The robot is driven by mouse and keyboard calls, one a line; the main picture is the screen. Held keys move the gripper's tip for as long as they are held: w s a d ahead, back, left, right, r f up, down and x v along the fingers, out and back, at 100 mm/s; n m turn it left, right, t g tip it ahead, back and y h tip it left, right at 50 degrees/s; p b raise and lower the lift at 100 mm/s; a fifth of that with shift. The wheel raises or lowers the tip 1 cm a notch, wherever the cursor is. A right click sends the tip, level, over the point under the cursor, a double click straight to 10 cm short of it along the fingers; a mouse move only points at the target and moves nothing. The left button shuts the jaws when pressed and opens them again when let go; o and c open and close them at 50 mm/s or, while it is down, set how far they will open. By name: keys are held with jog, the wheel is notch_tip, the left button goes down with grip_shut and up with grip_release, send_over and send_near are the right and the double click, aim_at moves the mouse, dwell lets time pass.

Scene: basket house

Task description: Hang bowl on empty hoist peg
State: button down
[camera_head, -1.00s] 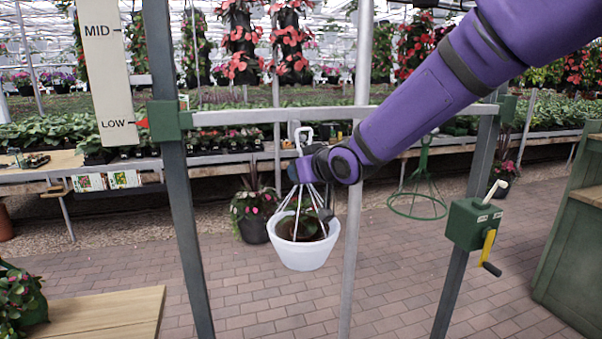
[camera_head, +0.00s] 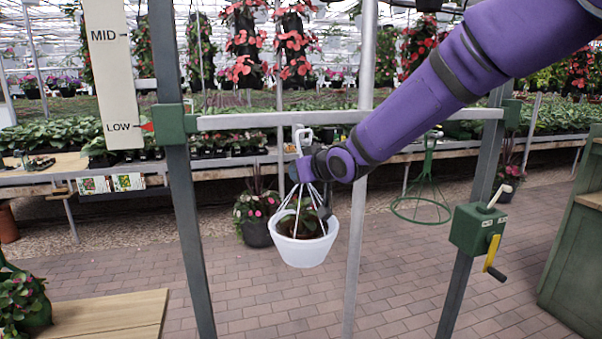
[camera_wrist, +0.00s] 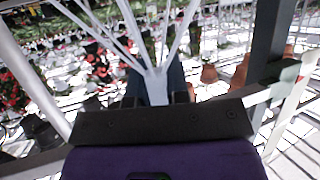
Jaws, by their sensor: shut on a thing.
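The white bowl (camera_head: 304,250) holds soil and a leafy plant. It hangs upright in the air from several white hanger strands below a white hook (camera_head: 301,135). My gripper (camera_head: 297,172) is shut on the hanger just under the hook; its fingers are partly hidden by my wrist. The wrist view shows the fingers (camera_wrist: 158,88) closed where the white strands (camera_wrist: 130,25) meet. The hook overlaps the grey hoist bar (camera_head: 240,122); I cannot tell whether it touches a peg. A green ring hanger (camera_head: 420,208) hangs from the bar at the right, without a bowl.
Dark posts (camera_head: 180,200) flank the bar. A green crank box (camera_head: 474,228) with a yellow handle is on the right post. A LOW/MID scale (camera_head: 108,75) stands left. A wooden table (camera_head: 110,312) is at lower left. A potted plant (camera_head: 256,232) stands behind the bowl.

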jog(key=shift+w, duration=0.25)
jog(key=shift+w+a+r, duration=0.1)
dwell(0.5)
jog(key=shift+w+f, duration=0.1)
jog(key=shift+f, duration=0.7)
jog(key=c, duration=1)
grip_release()
jog(key=shift+f, duration=0.1)
